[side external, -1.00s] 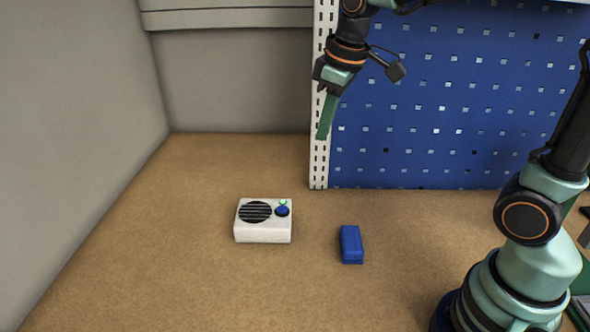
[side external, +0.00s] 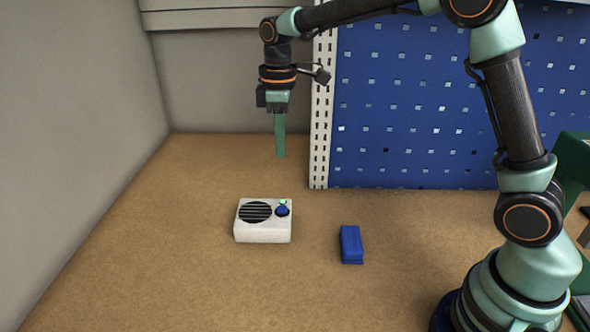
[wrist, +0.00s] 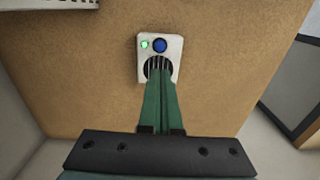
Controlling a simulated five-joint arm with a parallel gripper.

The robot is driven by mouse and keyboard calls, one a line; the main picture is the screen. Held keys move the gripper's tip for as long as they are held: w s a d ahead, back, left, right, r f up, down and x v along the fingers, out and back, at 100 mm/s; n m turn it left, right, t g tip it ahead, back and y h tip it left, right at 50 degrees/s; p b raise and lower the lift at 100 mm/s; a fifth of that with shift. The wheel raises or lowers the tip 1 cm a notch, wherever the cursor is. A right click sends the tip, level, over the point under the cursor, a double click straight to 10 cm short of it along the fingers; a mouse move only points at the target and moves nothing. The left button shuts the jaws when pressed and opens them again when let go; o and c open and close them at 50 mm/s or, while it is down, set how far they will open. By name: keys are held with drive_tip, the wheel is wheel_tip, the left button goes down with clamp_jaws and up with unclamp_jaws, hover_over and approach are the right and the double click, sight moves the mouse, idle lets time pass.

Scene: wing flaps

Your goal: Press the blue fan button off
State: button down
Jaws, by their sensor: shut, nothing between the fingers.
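The fan (side external: 263,231) is a small white box with a round black slatted grille on the brown table. Its round blue button (side external: 282,210) is on the top right, with a small lit green light (side external: 283,201) beside it. In the wrist view the blue button (wrist: 159,46) and the green light (wrist: 145,45) are in clear sight on the fan (wrist: 174,45). My gripper (side external: 280,155) is shut and empty, pointing down, well above the table and apart from the fan. In the wrist view my green fingers (wrist: 160,78) cover part of the grille.
A blue block (side external: 351,245) lies on the table (side external: 180,270) to the right of the fan. A blue pegboard (side external: 450,110) with a white slotted edge stands behind. The table around the fan is otherwise clear. A grey wall (side external: 70,150) is at the left.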

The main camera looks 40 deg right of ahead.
sight(283, 208)
wheel_tip(283, 208, down, 14)
drive_tip(key=shift+f, duration=0.1)
idle(0.6)
drive_tip(key=shift+s+f, duration=0.1)
drive_tip(key=shift+f, duration=0.9)
wheel_tip(283, 208, up, 15)
drive_tip(key=shift+w+r, duration=0.2)
drive_tip(key=shift+w, duration=0.2)
